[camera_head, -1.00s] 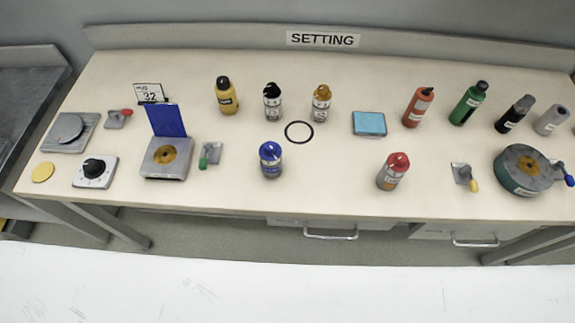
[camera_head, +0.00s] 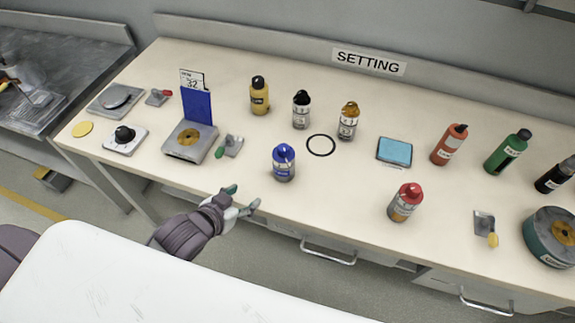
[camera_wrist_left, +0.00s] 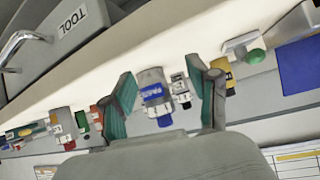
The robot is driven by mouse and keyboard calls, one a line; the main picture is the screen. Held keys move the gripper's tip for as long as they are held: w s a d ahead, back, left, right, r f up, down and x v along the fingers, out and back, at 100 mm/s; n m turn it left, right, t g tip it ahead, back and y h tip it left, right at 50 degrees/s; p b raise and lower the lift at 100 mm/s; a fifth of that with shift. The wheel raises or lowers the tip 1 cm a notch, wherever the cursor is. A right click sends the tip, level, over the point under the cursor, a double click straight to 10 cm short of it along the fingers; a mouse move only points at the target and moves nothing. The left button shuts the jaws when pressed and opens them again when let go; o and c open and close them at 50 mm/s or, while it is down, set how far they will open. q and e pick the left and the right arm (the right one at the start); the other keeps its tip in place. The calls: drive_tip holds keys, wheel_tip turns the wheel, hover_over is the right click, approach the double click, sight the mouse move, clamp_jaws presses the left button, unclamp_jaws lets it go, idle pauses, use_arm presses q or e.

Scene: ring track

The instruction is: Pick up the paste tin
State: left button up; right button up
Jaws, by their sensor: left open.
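The paste tin (camera_head: 284,163) is a grey container with a blue label and blue cap. It stands upright near the front edge of the bench. In the left wrist view the paste tin (camera_wrist_left: 152,90) appears upside down, between and beyond the two teal-padded fingers, with its label reading PASTE. My left gripper (camera_head: 246,199) is open and empty, in front of the bench edge and left of the tin, apart from it. It also shows in the left wrist view (camera_wrist_left: 161,70). My right gripper is out of view.
A green-handled tool (camera_head: 229,147) lies left of the tin, beside a device with a blue flap (camera_head: 198,107). A black ring (camera_head: 321,145) lies to its right. Black-topped (camera_head: 301,110) and amber-topped (camera_head: 348,121) bottles stand behind. A red-capped bottle (camera_head: 405,202) stands farther right.

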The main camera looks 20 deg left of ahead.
sight(278, 151)
use_arm(q)
drive_tip(key=w+h, duration=0.1)
drive_tip(key=w+r+m+t+h, duration=0.1)
drive_tip(key=w+a+t+h, duration=0.1)
drive_tip(key=shift+r, duration=0.35)
drive_tip(key=r+m+h, duration=0.1)
drive_tip(key=h, duration=0.1)
drive_tip(key=a+r+m+h, duration=0.1)
drive_tip(key=h, duration=0.1)
drive_tip(key=r+m+h, duration=0.1)
drive_tip(key=r+h, duration=0.1)
drive_tip(key=shift+a+t, duration=0.3)
drive_tip(key=shift+t, duration=0.1)
drive_tip(key=shift+m+h, duration=0.5)
drive_tip(key=p+x, duration=0.1)
drive_tip(key=x, duration=0.3)
drive_tip(key=p+x, duration=0.1)
drive_tip(key=x, duration=0.3)
drive_tip(key=r+x, duration=0.1)
drive_tip(key=x, duration=0.4)
drive_tip(key=shift+s+d+p, duration=0.25)
drive_tip(key=shift+s+p, duration=0.05)
drive_tip(key=shift+p, duration=0.1)
drive_tip(key=shift+w+d+f, duration=0.15)
drive_tip(key=shift+w, duration=0.05)
clamp_jaws()
